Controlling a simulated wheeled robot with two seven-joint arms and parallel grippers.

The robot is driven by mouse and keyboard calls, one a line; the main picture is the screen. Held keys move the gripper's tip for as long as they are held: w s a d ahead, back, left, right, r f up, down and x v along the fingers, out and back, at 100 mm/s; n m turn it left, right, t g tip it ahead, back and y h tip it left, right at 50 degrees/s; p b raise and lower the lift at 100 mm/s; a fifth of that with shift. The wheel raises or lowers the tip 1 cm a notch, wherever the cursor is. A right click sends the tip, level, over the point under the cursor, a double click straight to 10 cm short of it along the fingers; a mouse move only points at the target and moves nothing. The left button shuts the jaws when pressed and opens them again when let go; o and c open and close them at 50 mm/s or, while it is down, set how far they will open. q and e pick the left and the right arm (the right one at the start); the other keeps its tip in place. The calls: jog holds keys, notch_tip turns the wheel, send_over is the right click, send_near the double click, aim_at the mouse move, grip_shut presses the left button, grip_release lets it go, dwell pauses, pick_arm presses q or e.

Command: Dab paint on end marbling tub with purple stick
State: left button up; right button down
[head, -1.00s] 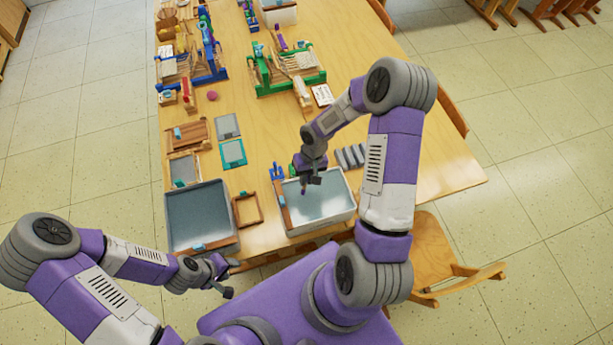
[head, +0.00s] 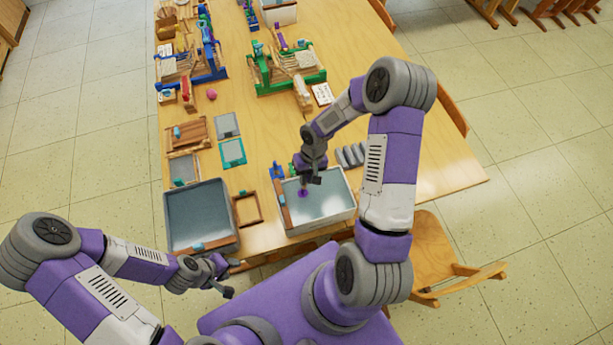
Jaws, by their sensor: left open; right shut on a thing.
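A pale marbling tub (head: 340,210) with grey-blue liquid stands at the table's near edge. A second, darker marbling tub (head: 203,182) stands to its left. My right gripper (head: 311,181) is over the left part of the pale tub, shut on a thin stick, which its fingers mostly hide. A small purple patch (head: 303,192) shows at the stick's lower end, at the liquid's surface; I cannot tell how much is stick tip and how much is paint. My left gripper (head: 226,278) is open and empty, in front of the darker tub near the table edge.
A wooden frame (head: 247,209) lies between the tubs. Small blue and green items (head: 277,171) and several grey blocks (head: 350,155) sit just behind the pale tub. A green-framed loom (head: 288,72) stands further back. A wooden chair (head: 440,260) is at the right.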

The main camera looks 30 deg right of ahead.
jog(key=shift+r+p, duration=3.25)
jog(key=shift+r, duration=1.7)
jog(key=shift+f, duration=0.1)
